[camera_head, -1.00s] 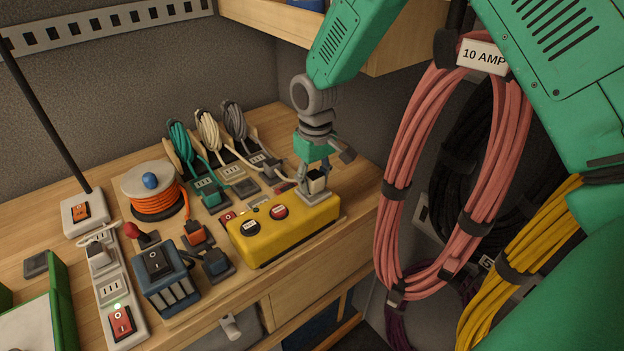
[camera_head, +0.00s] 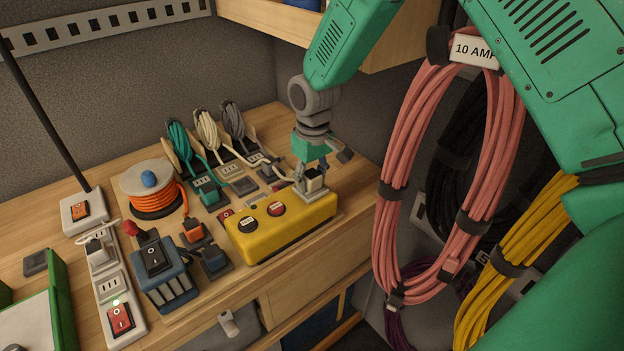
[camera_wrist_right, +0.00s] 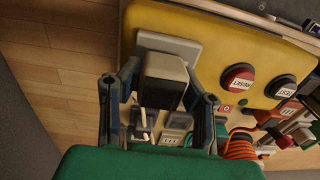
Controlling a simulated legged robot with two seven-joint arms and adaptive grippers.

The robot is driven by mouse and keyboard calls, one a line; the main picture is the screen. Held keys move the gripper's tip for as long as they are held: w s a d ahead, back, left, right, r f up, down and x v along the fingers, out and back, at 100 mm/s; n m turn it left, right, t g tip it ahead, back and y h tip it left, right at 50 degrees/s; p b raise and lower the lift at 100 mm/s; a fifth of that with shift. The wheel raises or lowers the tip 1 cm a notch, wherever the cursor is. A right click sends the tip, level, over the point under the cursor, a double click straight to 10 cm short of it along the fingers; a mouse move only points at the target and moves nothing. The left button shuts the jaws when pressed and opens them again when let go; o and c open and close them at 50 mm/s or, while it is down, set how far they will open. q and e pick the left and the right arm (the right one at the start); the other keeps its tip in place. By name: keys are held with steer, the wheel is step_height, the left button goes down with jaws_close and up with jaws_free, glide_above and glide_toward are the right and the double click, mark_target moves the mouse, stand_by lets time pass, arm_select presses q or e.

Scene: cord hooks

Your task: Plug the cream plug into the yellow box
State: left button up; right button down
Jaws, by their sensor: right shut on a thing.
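The cream plug (camera_head: 315,184) is at the right end of the yellow box (camera_head: 285,228), low over its pale socket plate. My right gripper (camera_head: 312,180) comes from above and is shut on the plug. In the right wrist view the plug (camera_wrist_right: 163,80) sits between the two fingers (camera_wrist_right: 160,95), against or just above the socket plate (camera_wrist_right: 168,42) on the yellow box (camera_wrist_right: 215,55). The plug's body hides its prongs, so I cannot tell how far it is in. My left gripper is not in view.
A red button (camera_head: 276,209) and a black one (camera_head: 247,224) are on the box. Behind stand cord hooks with a teal (camera_head: 180,140), a cream (camera_head: 207,130) and a grey coil (camera_head: 233,118). An orange reel (camera_head: 152,190) and blue transformer (camera_head: 160,270) stand left. Pink cord (camera_head: 400,190) hangs right.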

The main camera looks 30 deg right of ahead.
mark_target(311, 172)
steer(key=c, duration=1.2)
jaws_free()
steer(key=shift+s+a+f, duration=0.25)
steer(key=shift+s+f, duration=0.25)
steer(key=shift+f, duration=0.15)
steer(key=shift+o, duration=1)
steer(key=shift+w, duration=0.15)
steer(key=shift+w+f, duration=0.15)
steer(key=shift+w, duration=0.1)
steer(key=shift+d, duration=0.1)
steer(key=r, duration=1.2)
steer(key=shift+w+d+r, duration=0.15)
steer(key=shift+d+r, duration=0.05)
